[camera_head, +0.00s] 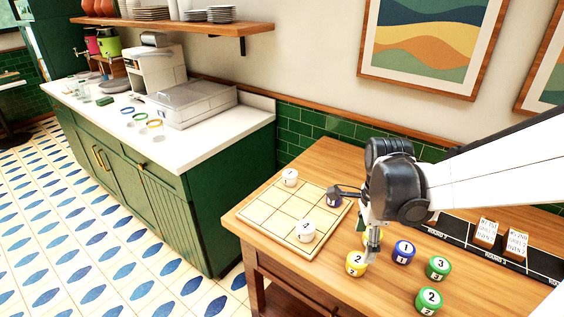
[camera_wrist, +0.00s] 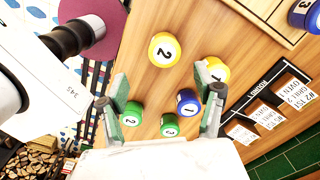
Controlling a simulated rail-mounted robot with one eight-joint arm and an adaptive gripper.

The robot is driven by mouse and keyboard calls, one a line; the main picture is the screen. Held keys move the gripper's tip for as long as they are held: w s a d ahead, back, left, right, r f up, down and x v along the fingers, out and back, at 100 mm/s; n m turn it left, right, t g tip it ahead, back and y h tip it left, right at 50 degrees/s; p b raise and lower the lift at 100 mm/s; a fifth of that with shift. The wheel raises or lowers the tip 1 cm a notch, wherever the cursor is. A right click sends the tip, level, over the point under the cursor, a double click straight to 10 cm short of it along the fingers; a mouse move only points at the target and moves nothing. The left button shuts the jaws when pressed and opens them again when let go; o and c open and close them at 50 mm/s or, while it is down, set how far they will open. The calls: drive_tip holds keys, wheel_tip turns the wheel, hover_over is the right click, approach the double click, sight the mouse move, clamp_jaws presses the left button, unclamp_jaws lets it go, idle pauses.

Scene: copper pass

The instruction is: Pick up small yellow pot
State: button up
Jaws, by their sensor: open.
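Two yellow pots with numbered white tops are on the wooden table. The yellow pot marked 2 (camera_head: 356,263) stands in front of the board; in the wrist view it (camera_wrist: 164,49) shows whole, beyond my fingertips. The other yellow pot (camera_head: 373,238) is partly hidden behind my gripper; in the wrist view it (camera_wrist: 216,70) is marked 1 and partly covered by the right finger. I cannot tell which is called small. My gripper (camera_head: 373,243) is open and empty above the table, close to both yellow pots; its spread fingers (camera_wrist: 160,85) show in the wrist view.
A blue pot (camera_head: 403,252) and green pots marked 3 (camera_head: 438,268) and 2 (camera_head: 428,300) stand to the right. A gridded board (camera_head: 270,216) holds white pots (camera_head: 290,177) and a dark blue one (camera_head: 334,198). A black rack with cards (camera_head: 516,245) lies at the back right.

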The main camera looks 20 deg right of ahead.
sight(358, 259)
wheel_tip(358, 259, down, 6)
drive_tip(key=shift+r, duration=0.25)
drive_tip(key=shift+w+f+b, duration=0.2)
drive_tip(key=shift+f+b, duration=0.05)
drive_tip(key=shift+f, duration=1.05)
drive_tip(key=shift+w+f+b, duration=0.2)
drive_tip(key=shift+f, duration=1.05)
drive_tip(key=c, duration=1.3)
drive_tip(key=shift+c, duration=0.2)
drive_tip(key=shift+r, duration=0.1)
